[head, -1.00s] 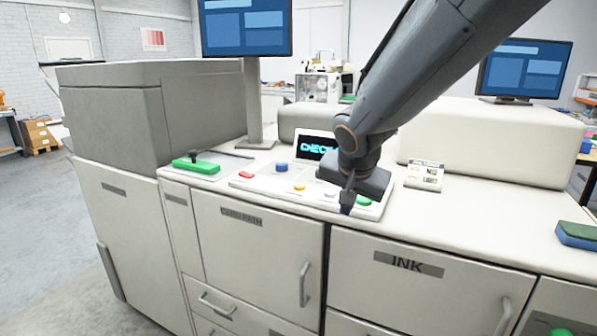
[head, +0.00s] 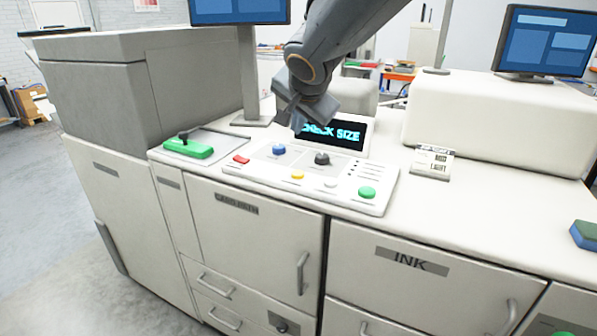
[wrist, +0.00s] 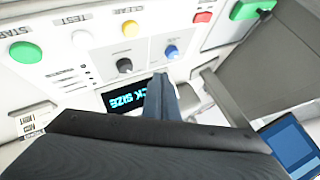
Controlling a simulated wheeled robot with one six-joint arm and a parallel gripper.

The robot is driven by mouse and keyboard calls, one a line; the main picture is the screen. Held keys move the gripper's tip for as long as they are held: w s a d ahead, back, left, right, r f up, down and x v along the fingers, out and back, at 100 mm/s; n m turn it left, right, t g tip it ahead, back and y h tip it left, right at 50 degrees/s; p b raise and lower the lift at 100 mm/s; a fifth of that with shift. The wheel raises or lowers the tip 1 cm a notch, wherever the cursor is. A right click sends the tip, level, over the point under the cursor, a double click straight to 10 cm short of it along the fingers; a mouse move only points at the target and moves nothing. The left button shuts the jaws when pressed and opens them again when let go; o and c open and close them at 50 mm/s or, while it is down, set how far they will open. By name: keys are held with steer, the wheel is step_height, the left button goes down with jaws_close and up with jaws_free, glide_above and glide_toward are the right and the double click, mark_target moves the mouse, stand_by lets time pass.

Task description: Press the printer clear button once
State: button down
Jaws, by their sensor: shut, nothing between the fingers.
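The yellow button (head: 297,176) sits on the white control panel (head: 248,174) between the red button (head: 241,159) and the white button (head: 330,183). In the wrist view the yellow button (wrist: 130,28) has the label CLEAR beside it. My gripper (head: 297,126) is shut and empty, raised above the back of the panel, behind the yellow button and in front of the display's left edge. In the wrist view its fingertips (wrist: 159,82) show over the panel near the display. Nothing hides the yellow button in either view.
The display (head: 345,136) reads SIZE after a partly hidden word. A green lever block (head: 190,148) stands left. The right counter is mostly clear.

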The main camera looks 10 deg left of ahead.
steer(key=b, duration=0.6)
glide_above(299, 175)
step_height(299, 175, down, 7)
steer(key=shift+w+a+r, duration=0.1)
step_height(299, 175, down, 2)
steer(key=b, duration=0.2)
steer(key=shift+b, duration=0.35)
steer(key=shift+f+b, duration=0.8)
steer(key=shift+b, duration=0.6)
stand_by(2.0)
steer(key=shift+r, duration=0.1)
steer(key=shift+r+p, duration=0.45)
steer(key=shift+r, duration=0.3)
steer(key=shift+r+p, duration=1.8)
steer(key=shift+r, duration=0.7)
steer(key=shift+f, duration=0.1)
